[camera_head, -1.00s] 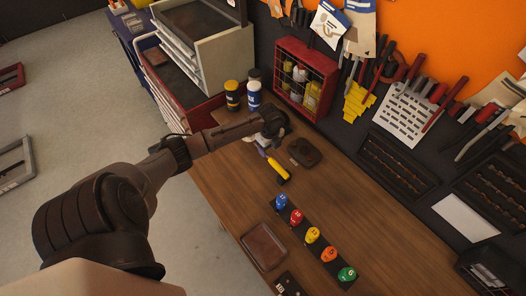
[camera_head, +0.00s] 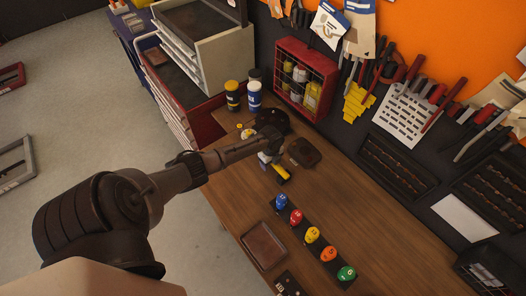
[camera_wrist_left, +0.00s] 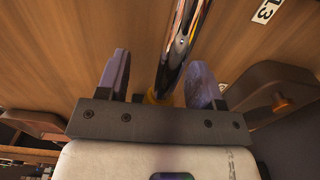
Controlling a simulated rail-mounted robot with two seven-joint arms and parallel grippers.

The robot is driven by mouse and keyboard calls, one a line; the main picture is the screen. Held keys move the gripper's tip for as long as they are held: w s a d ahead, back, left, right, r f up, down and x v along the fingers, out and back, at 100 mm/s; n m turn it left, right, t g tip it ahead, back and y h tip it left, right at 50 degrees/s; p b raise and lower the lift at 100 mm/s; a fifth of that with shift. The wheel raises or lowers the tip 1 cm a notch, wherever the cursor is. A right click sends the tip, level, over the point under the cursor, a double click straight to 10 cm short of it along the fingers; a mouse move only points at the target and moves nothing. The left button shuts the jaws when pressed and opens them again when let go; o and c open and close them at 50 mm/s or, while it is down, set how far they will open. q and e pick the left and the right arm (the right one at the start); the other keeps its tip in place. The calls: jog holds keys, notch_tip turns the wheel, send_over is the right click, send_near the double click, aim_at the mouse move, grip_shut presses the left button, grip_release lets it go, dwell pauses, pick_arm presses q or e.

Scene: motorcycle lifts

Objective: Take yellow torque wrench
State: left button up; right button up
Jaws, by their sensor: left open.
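The yellow torque wrench (camera_head: 281,172) lies on the wooden bench, its yellow end showing just past my left gripper (camera_head: 267,156). The rest of it is partly hidden by the gripper in the head view. In the left wrist view, my left gripper (camera_wrist_left: 159,66) is open. A shiny shaft (camera_wrist_left: 184,40) with a yellow part at its lower end lies between the two fingers, nearer the right one. I cannot tell whether a finger touches it. My right gripper is not in view.
A dark tray (camera_head: 306,153) sits close right of the gripper. A black strip with several coloured numbered pieces (camera_head: 312,235) and a brown tray (camera_head: 264,246) lie nearer. Bottles (camera_head: 254,96) and a red cabinet (camera_head: 305,80) stand behind.

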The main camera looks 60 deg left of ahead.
pick_arm(q)
jog(key=shift+f, duration=0.25)
jog(key=shift+c, duration=0.2)
jog(key=shift+r, duration=0.1)
grip_shut()
